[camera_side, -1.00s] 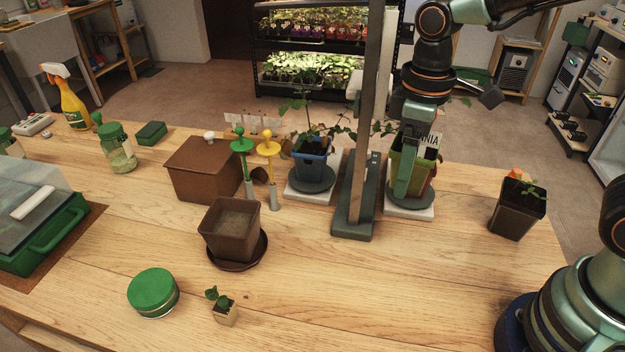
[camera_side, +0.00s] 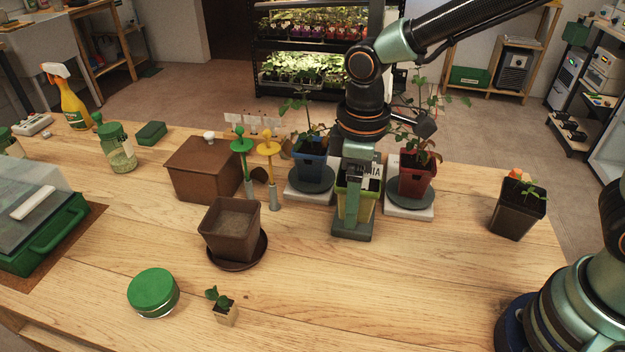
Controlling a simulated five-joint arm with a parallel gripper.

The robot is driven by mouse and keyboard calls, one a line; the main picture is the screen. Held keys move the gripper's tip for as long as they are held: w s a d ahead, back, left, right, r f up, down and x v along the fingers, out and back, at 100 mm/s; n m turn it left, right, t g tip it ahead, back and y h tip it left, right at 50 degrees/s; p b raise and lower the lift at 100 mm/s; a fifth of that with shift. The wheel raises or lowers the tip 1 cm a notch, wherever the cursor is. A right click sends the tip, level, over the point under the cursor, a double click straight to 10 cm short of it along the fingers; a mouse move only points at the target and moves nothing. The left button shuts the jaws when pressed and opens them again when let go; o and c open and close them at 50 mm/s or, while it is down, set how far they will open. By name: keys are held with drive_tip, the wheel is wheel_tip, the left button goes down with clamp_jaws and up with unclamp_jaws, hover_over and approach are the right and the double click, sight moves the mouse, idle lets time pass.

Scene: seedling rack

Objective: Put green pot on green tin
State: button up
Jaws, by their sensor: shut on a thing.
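The green pot (camera_side: 369,207), yellow-green with dark soil and a label marked "IA" at its visible end, is held in my gripper (camera_side: 352,212). My gripper is shut on it, and its near finger covers part of the pot's front. The green tin (camera_side: 153,291), round with a flat green lid, stands at the front left of the table, well apart from my gripper. Nothing is on its lid.
A blue pot (camera_side: 309,165) and a red pot (camera_side: 414,179) with plants flank my gripper. A small seedling (camera_side: 225,313) stands right of the tin.

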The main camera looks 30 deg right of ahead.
sight(347, 262)
wheel_tip(347, 262, down, 14)
drive_tip(key=shift+r, duration=0.1)
idle(0.4)
drive_tip(key=o, duration=1.5)
drive_tip(key=shift+c, duration=0.2)
wheel_tip(347, 262, up, 12)
drive_tip(key=shift+r, duration=0.1)
